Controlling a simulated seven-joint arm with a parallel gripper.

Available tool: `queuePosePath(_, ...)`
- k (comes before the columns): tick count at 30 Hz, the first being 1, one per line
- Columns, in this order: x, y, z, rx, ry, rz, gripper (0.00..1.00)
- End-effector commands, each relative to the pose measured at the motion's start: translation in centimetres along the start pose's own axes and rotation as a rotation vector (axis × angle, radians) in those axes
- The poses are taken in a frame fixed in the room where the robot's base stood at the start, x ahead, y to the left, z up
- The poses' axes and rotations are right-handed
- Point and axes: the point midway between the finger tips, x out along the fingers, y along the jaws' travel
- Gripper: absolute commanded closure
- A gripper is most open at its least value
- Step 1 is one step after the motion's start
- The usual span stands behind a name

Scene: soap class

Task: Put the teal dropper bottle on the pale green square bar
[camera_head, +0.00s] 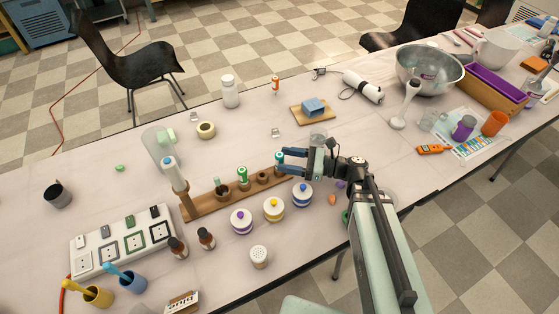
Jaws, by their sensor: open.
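My gripper (281,160) has blue fingers spread apart at the right end of a wooden rack (190,213). A small green-teal bottle (279,157) stands at that end, by the fingertips; I cannot tell whether they touch it. I cannot tell for sure which is the teal dropper bottle. A white board (94,226) at left carries several squares, among them a green-edged one (135,242). I cannot tell for sure whether this is the pale green square bar.
White jars with purple (241,222), yellow (274,210) and blue (302,196) bands stand in front of the rack. Two brown bottles (207,238) (178,247) stand near the white board. A blue block (313,106) lies behind my gripper.

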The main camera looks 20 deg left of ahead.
Motion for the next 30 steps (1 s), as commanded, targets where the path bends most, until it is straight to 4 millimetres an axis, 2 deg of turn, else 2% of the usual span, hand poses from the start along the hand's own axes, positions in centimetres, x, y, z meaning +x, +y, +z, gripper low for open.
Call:
queuePosePath(12,4.3,0.5,-0.3,0.0,0.0,0.003,0.41)
queuePosePath(23,4.9,0.5,-0.3,0.0,0.0,0.0,0.41)
queuePosePath(30,4.9,0.5,-0.3,0.0,0.0,0.0,0.61)
